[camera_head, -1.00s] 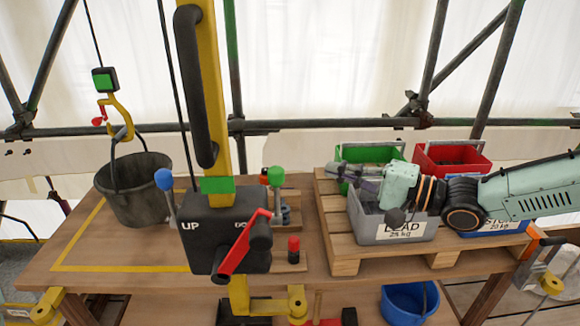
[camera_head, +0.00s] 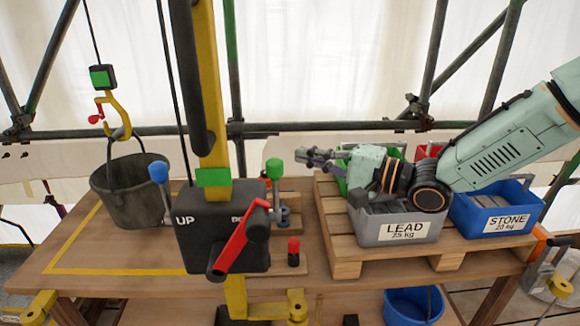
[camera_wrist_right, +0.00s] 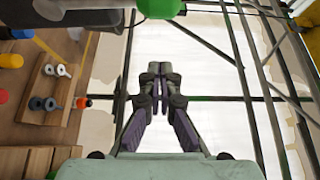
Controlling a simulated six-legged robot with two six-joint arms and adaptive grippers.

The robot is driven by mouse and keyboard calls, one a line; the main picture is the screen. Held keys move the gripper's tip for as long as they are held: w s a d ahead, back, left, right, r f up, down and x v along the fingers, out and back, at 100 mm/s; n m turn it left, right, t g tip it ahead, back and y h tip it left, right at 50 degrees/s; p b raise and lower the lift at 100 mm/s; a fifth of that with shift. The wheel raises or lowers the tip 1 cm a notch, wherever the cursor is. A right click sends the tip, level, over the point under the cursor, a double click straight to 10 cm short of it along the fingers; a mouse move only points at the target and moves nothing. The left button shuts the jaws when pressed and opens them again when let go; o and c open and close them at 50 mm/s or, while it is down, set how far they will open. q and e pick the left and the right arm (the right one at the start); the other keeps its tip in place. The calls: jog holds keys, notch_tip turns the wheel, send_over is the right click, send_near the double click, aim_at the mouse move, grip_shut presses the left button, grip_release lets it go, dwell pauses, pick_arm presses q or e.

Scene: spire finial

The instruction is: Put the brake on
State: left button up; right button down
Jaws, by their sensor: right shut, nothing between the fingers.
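A black winch box (camera_head: 222,238) marked UP stands on a yellow post (camera_head: 208,90) at the table's front. A red crank handle (camera_head: 240,240) sits on its face. A lever with a blue knob (camera_head: 158,172) rises at its left, and one with a green knob (camera_head: 274,168) at its right. No label shows which is the brake. My right gripper (camera_head: 302,153) is shut and empty, just right of the green knob and apart from it. In the wrist view its fingers (camera_wrist_right: 158,72) point toward a green knob (camera_wrist_right: 160,8) at the top edge. My left gripper is not in view.
A grey LEAD crate (camera_head: 395,228) and a blue STONE crate (camera_head: 495,212) stand on a pallet (camera_head: 345,250) at right. A bucket (camera_head: 130,195) with a yellow hook (camera_head: 115,112) is at left. A peg board with bolts (camera_wrist_right: 52,88) lies behind the box.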

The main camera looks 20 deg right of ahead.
aim_at(275, 190)
jog(key=a, duration=0.2)
jog(key=s+a, duration=0.1)
jog(key=a, duration=0.1)
jog(key=shift+a, duration=0.2)
dwell(0.3)
jog(key=shift+w+a, duration=0.1)
jog(key=shift+w, duration=0.1)
jog(key=shift+s+f, duration=0.1)
